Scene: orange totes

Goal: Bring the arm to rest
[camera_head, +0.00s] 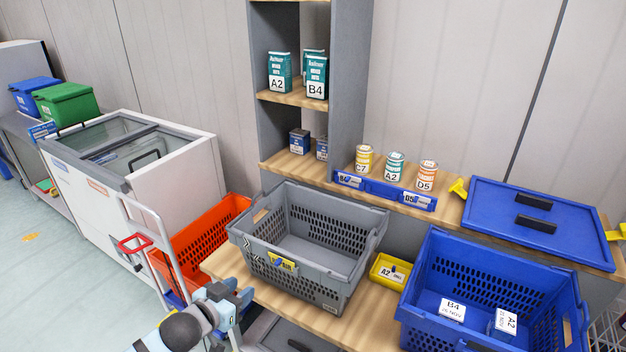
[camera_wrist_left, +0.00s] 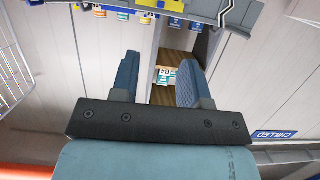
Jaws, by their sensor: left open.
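My left gripper (camera_head: 236,295) is at the lower left of the head view, beside the left end of the wooden table, left of the grey crate (camera_head: 335,285). In the left wrist view my left gripper (camera_wrist_left: 158,82) shows two blue fingers standing apart with nothing between them. Shelf items show far beyond the gap in that view. My left arm comes in from the bottom of the head view. My right gripper is in neither view.
The grey crate is empty. The blue crate (camera_head: 572,310) at right holds boxes labelled B4 (camera_head: 452,309) and A2 (camera_head: 506,320). A yellow bin (camera_head: 386,279) sits between the crates. An orange tote (camera_head: 190,256) and a white trolley frame (camera_head: 158,225) stand left of the table.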

